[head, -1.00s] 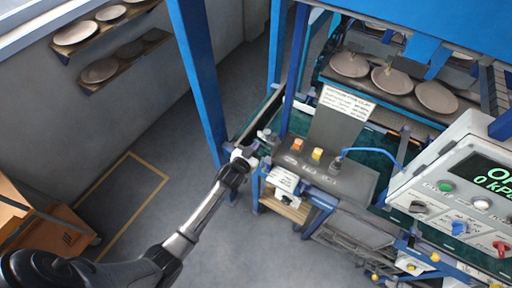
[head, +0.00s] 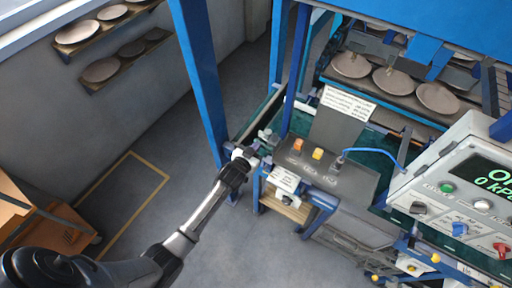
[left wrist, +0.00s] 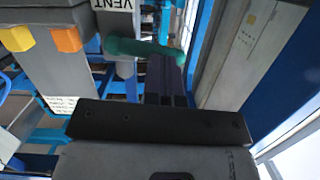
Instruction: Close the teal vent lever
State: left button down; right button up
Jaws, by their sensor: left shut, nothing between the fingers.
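In the head view my left gripper (head: 246,153) is at the left end of the press bench, beside the blue frame. There the lever is too small to make out clearly. My right gripper is not in view.
A grey panel (head: 339,184) with orange and yellow buttons stands right of the gripper. A blue post (head: 200,85) rises just behind it. A control box (head: 468,190) with a display is at far right. Plates (head: 392,80) lie in the press.

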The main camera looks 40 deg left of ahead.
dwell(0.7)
pick_arm(q)
jog(key=shift+r, duration=0.1)
jog(key=r+p+v, duration=0.2)
jog(key=p+v, duration=0.1)
jog(key=v, duration=0.9)
jog(key=shift+d+r, duration=0.35)
jog(key=shift+r, duration=0.05)
jog(key=shift+s, duration=0.1)
